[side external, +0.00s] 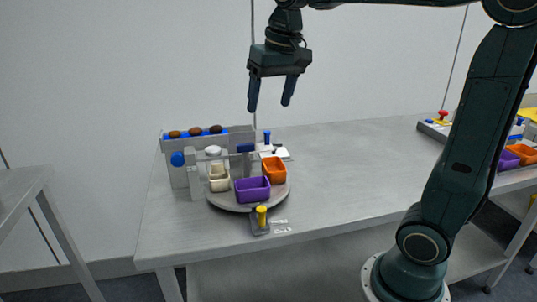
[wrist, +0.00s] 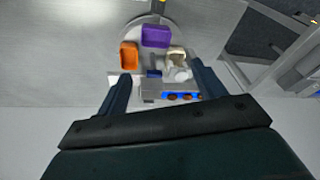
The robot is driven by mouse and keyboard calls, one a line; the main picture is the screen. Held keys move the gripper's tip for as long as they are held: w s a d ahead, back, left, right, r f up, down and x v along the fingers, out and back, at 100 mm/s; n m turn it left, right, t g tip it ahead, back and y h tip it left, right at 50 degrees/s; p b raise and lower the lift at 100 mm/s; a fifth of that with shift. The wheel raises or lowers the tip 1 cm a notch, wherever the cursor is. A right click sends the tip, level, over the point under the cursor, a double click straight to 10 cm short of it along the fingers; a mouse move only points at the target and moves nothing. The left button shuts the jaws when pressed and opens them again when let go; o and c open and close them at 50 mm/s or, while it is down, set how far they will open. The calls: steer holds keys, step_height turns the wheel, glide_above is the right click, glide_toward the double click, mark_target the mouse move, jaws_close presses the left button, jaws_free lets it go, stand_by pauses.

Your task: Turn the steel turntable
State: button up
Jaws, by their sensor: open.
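The steel turntable (side external: 229,206) is a round grey disc low on the table at the left. It carries a purple bin (side external: 252,189), an orange bin (side external: 274,169) and a cream bin (side external: 218,178). In the wrist view the turntable (wrist: 178,23) shows at the top, with the purple bin (wrist: 156,37), orange bin (wrist: 129,56) and cream bin (wrist: 176,53). My gripper (side external: 270,107) is open and empty, pointing down high above the turntable and apart from it. Its two fingers also show in the wrist view (wrist: 158,88).
A grey rack (side external: 178,150) with several brown dates on blue stands behind the turntable. A yellow-knobbed part (side external: 261,216) sits at its front edge. A box with a red button (side external: 443,115) stands at the far right. The table's middle (side external: 345,165) is clear.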

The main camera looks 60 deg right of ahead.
steer(key=w+d+m+g, duration=0.1)
steer(key=w+d+m, duration=0.1)
steer(key=w+d, duration=0.35)
steer(key=m+g, duration=0.2)
glide_above(245, 144)
steer(key=shift+f, duration=2)
steer(key=shift+f, duration=0.1)
steer(key=shift+f, duration=6.8)
steer(key=shift+c, duration=0.2)
steer(key=c, duration=1.3)
steer(key=shift+c, duration=0.2)
